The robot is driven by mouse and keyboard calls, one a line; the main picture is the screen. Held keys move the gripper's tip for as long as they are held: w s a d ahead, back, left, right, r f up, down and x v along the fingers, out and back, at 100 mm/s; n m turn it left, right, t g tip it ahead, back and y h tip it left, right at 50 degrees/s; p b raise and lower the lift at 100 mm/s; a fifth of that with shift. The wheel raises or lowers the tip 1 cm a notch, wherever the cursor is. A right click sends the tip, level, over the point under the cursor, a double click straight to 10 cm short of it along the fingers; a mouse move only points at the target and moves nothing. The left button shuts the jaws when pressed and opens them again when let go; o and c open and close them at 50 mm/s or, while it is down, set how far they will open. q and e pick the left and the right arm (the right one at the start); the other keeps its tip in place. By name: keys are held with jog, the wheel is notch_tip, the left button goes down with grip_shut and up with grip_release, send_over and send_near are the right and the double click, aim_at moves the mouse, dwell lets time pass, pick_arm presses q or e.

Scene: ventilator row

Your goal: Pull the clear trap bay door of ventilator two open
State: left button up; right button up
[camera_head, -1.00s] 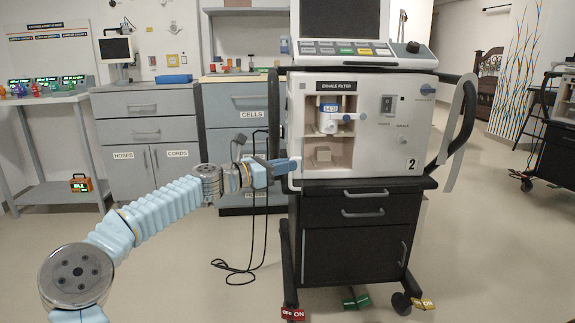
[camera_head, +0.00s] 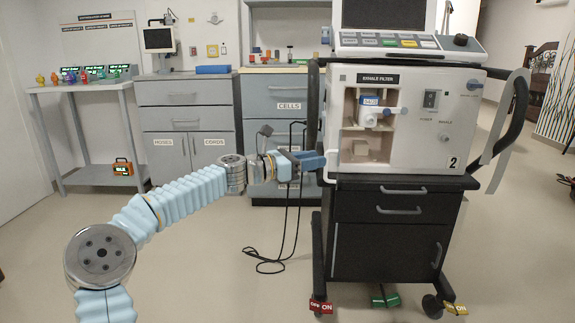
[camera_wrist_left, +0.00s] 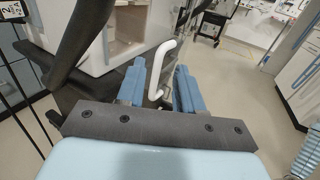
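Ventilator two (camera_head: 455,110) is a white unit marked "2" on a black cart. In the left wrist view, a white curved handle (camera_wrist_left: 160,66) stands between the blue fingers of my left gripper (camera_wrist_left: 160,90), which are spread with gaps showing. In the head view, the left gripper (camera_head: 312,161) is at the ventilator's left front edge. My right gripper is not in view.
A black drawer cart (camera_head: 390,235) with tagged wheel pedals carries the ventilator. Black cables (camera_head: 284,235) hang to the floor left of it. Grey cabinets (camera_head: 182,125) and a side table (camera_head: 80,88) stand behind. The floor in front is clear.

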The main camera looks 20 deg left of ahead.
pick_arm(q)
jog(key=v, duration=1)
jog(key=shift+s+a, duration=0.2)
